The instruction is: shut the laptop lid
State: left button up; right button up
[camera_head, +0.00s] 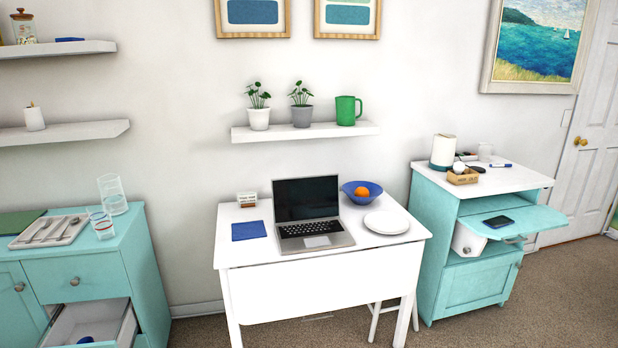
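A laptop (313,228) stands open on the white desk (262,276). Its lid (306,199) is up, close to upright, with a black screen facing me. Its silver keyboard half lies flat on the desk top. Neither of my grippers shows in the head view, and nothing touches the laptop lid.
A blue bowl (361,191) with an orange and a white plate (387,222) sit right of the laptop. A shelf (304,132) with plants hangs above. An open drawer (93,325) juts out at lower left.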

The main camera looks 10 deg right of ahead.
aim_at(312, 198)
jog(key=i+l+u, duration=0.45)
jog(key=i+l, duration=0.45)
jog(key=l, duration=0.15)
